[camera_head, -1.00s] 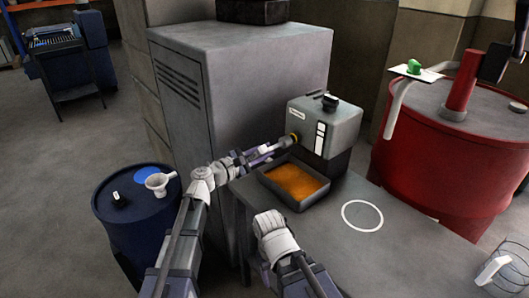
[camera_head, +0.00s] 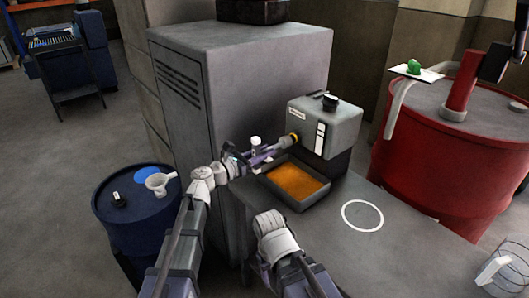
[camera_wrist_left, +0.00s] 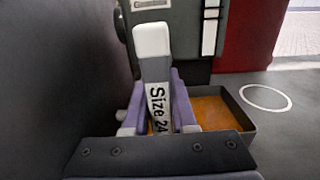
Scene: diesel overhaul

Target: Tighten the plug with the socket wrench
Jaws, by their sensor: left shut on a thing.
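The socket wrench (camera_head: 256,141) has a pale handle marked "Size 24", and the handle also shows in the left wrist view (camera_wrist_left: 154,75). My left gripper (camera_head: 262,156) is shut on the wrench in front of the grey engine block (camera_head: 325,125). The wrench's dark shaft points toward the brass-coloured plug (camera_head: 294,138) on the block's left face. Its end appears to meet the plug, but I cannot tell how fully it is seated. In the left wrist view the handle stands up between the purple fingers (camera_wrist_left: 182,100). My right gripper is not in view.
A tray (camera_head: 302,206) of orange liquid sits on the bench (camera_head: 300,245) below the plug. A white ring (camera_head: 363,215) marks clear bench to the right. A tall grey cabinet (camera_head: 240,80) stands behind. A blue drum (camera_head: 140,225) with a funnel (camera_head: 159,181) is left; a red drum (camera_head: 440,150) is right.

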